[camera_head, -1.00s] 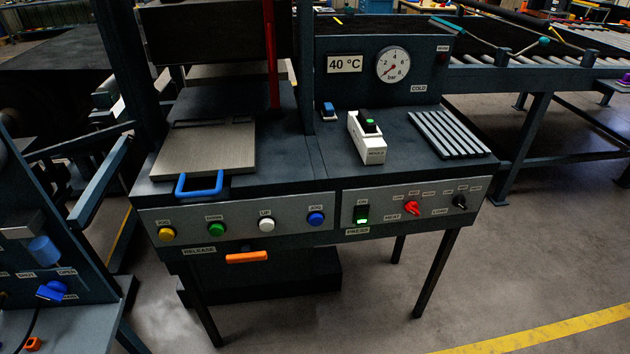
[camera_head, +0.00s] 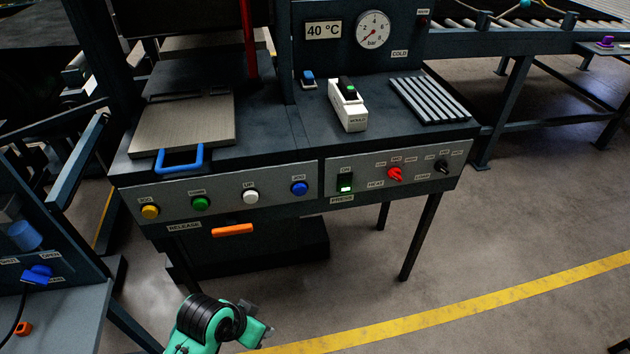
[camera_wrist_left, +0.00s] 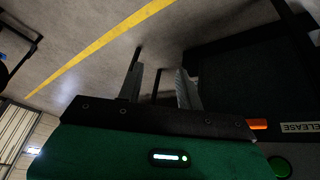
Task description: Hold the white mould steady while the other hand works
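The white mould (camera_head: 348,107) stands on the dark top of the press bench, right of centre in the head view. It is a narrow block with a black piece and a green spot at its top. My left gripper (camera_head: 258,330) shows at the bottom of the head view, low in front of the bench and well away from the mould. In the left wrist view its two fingers (camera_wrist_left: 160,84) are apart with nothing held between them; the mould is not visible there. My right gripper is not in view.
A metal plate with a blue handle (camera_head: 181,159) lies left of the mould, and a ribbed rack (camera_head: 430,102) lies to its right. A small blue item (camera_head: 308,78) sits behind. Buttons, knobs and an orange handle (camera_head: 232,230) line the bench front. Floor at right is clear.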

